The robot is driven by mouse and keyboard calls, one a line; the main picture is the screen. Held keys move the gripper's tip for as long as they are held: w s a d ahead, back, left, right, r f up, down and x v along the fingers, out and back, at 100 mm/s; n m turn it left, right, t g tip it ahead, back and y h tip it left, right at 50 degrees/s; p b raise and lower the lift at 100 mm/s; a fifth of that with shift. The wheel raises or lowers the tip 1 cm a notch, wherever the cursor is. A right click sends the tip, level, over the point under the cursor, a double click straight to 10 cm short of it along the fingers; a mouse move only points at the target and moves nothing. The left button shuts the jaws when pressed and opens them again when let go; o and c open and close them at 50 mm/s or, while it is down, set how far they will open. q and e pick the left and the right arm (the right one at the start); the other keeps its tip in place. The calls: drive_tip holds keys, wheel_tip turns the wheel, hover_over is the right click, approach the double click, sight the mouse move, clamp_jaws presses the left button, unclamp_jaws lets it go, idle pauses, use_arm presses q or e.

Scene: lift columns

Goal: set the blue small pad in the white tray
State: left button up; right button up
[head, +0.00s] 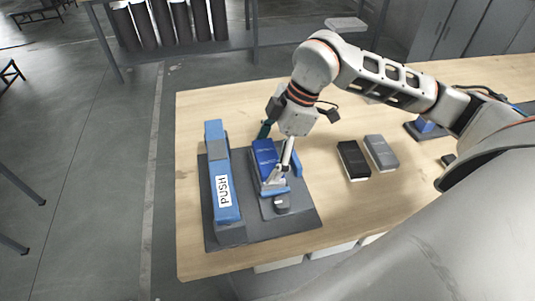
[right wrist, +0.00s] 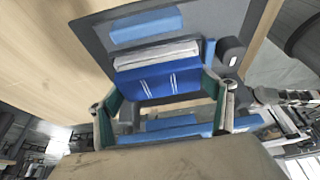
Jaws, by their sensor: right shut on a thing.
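The blue small pad (head: 264,152) is on the dark fixture at the left of the table. In the right wrist view the pad (right wrist: 158,80) shows a blue cover with white marks and a pale page edge. My right gripper (head: 274,162) reaches down over it, one finger on each side, and is shut on it. Its green fingertips also show beside the pad in the right wrist view (right wrist: 160,106). I cannot tell whether the pad still touches the fixture. I cannot clearly make out the white tray. My left gripper is not in view.
A black pad (head: 352,160) and a grey pad (head: 381,152) lie to the right. White box-like things (head: 279,264) show below the table's front edge.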

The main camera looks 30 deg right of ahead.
drive_tip(key=o, duration=1.2)
drive_tip(key=shift+r, duration=0.15)
drive_tip(key=shift+r+p, duration=1.4)
drive_tip(key=shift+r, duration=0.55)
drive_tip(key=shift+r+p, duration=1.05)
drive_tip(key=shift+r, duration=0.65)
